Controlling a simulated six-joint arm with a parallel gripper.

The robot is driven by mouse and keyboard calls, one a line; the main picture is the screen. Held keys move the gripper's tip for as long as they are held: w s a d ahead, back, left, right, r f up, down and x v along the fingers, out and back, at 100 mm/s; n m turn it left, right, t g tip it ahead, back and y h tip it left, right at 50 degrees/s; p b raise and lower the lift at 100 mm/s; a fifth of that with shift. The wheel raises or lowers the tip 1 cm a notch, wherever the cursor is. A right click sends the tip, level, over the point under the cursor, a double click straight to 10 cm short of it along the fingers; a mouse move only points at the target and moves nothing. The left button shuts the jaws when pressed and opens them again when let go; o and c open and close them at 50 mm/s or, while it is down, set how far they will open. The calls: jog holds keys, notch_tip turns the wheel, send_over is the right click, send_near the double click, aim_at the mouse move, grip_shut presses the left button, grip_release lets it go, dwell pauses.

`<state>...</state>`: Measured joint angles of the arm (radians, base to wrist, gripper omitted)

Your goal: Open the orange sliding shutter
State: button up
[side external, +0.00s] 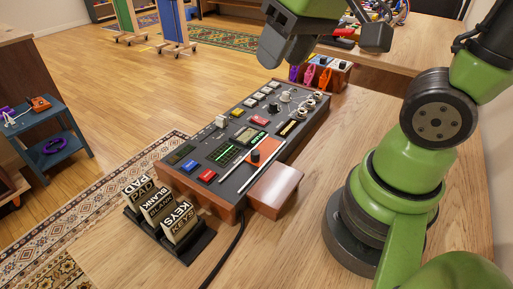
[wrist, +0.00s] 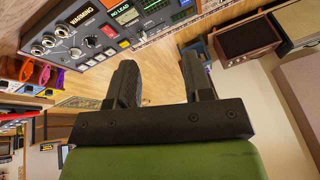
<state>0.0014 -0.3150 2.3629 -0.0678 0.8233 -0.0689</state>
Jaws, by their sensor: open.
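The orange sliding shutter (side external: 268,146) is a flat orange plate with a dark knob (side external: 255,156), lying between two pale rails on the top of a dark, wood-sided console (side external: 204,157). My gripper (side external: 284,56) is above the far end of the console in the side external view, well apart from the shutter. In the wrist view its two dark fingers (wrist: 158,62) stand apart with nothing between them.
A wooden block (side external: 275,190) adjoins the console's near right side. Labelled cards (side external: 162,209) stand in a black holder at the near left, and a black cable (side external: 226,255) runs over the table. Orange and purple clips (side external: 310,74) hang at the far end. Bare tabletop (side external: 285,245) lies nearby.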

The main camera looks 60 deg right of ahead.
aim_at(255, 152)
jog(key=w+f+n+g, duration=0.1)
jog(key=w+f, duration=0.1)
jog(key=f, duration=0.5)
jog(key=w+d+f+n+g, duration=0.1)
jog(key=w+f+g, duration=0.1)
jog(key=f, duration=0.5)
jog(key=w+f+g+h, duration=0.1)
jog(key=w+f, duration=0.1)
jog(key=f, duration=0.6)
jog(key=shift+d+n, duration=0.35)
jog(key=shift+n, duration=0.05)
